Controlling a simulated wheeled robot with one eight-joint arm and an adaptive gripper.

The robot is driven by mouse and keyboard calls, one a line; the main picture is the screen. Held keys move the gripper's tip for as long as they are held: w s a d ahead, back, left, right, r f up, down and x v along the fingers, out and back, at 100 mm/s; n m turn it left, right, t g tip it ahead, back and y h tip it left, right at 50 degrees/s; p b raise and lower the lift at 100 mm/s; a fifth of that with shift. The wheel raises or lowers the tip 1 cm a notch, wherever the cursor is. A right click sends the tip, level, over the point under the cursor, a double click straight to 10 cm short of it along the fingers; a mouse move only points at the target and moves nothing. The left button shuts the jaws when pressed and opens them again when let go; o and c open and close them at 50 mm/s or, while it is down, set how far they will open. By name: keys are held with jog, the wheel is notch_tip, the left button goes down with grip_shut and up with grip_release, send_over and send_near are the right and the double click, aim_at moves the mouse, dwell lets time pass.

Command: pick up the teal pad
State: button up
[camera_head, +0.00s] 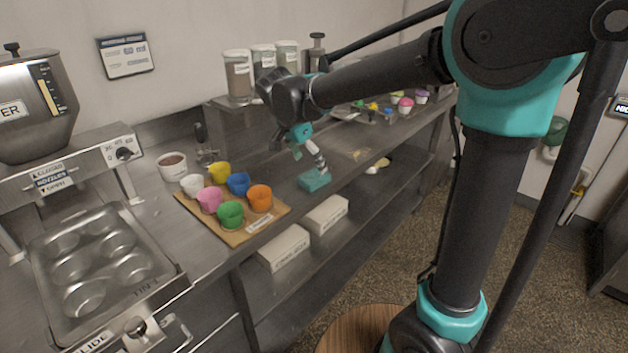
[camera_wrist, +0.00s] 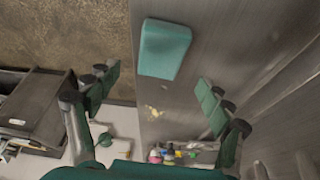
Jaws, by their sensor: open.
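The teal pad (camera_head: 313,181) lies on the steel counter near its front edge, to the right of the cup board. It also shows in the wrist view (camera_wrist: 165,48) as a rounded teal block, in the upper middle. My gripper (camera_head: 309,160) is open and empty, just above the pad in the head view. In the wrist view its two fingers (camera_wrist: 158,82) are spread wide to the left and right. The pad is above the fingertips in that picture, with no finger seen closed on it. Whether a fingertip touches the pad is unclear.
Several coloured cups, one being green (camera_head: 230,214), stand on a brown board (camera_head: 270,224) left of the pad. Labelled jars (camera_head: 238,76) stand behind on a raised shelf. White boxes (camera_head: 285,248) lie on the lower shelf. The counter right of the pad is mostly bare.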

aim_at(313, 176)
jog(key=shift+x, duration=2.55)
jog(key=shift+s+a+f, duration=0.2)
jog(key=shift+s+f, duration=0.05)
jog(key=shift+f, duration=0.1)
jog(key=c, duration=1)
jog(key=shift+r, duration=0.1)
jog(key=shift+c, duration=0.2)
notch_tip(313, 176, up, 20)
jog(key=shift+r, duration=0.15)
